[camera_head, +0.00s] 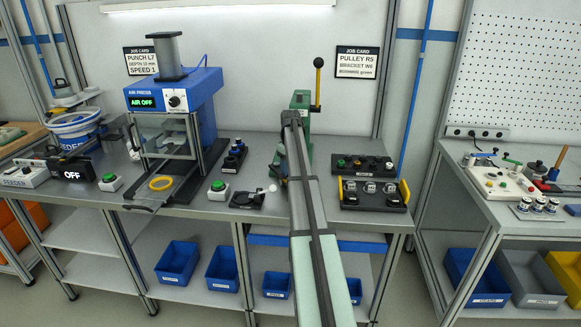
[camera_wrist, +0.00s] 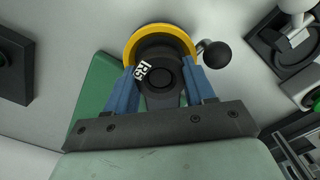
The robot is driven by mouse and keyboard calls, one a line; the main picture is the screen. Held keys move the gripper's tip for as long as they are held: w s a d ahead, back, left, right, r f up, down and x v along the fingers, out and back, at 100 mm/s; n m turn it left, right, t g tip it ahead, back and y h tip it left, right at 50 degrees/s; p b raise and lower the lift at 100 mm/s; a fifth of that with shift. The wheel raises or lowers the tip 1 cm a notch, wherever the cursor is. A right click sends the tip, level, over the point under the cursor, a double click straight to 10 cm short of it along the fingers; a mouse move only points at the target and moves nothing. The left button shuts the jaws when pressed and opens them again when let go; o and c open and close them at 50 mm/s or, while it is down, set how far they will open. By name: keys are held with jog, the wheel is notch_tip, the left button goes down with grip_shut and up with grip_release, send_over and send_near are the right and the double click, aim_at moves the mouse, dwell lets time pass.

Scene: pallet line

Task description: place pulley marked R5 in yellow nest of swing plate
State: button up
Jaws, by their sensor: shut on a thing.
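My gripper (camera_wrist: 168,85) has its two blue fingers closed on the sides of a dark round pulley (camera_wrist: 162,92). In the head view my arm hides the gripper, pulley and nest in front of the green hand press (camera_head: 301,100).
The blue air press (camera_head: 190,95) stands left, with a yellow ring (camera_head: 161,183) on its slide. A black fixture (camera_head: 247,200) and green button (camera_head: 218,187) lie left of my arm. Black racks (camera_head: 363,165) of parts stand right. A green base (camera_wrist: 92,90) lies below the gripper.

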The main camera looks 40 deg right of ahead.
jog(key=shift+f, duration=0.3)
jog(key=o, duration=0.8)
jog(key=shift+o, duration=0.2)
notch_tip(320, 180, up, 13)
jog(key=shift+r, duration=0.1)
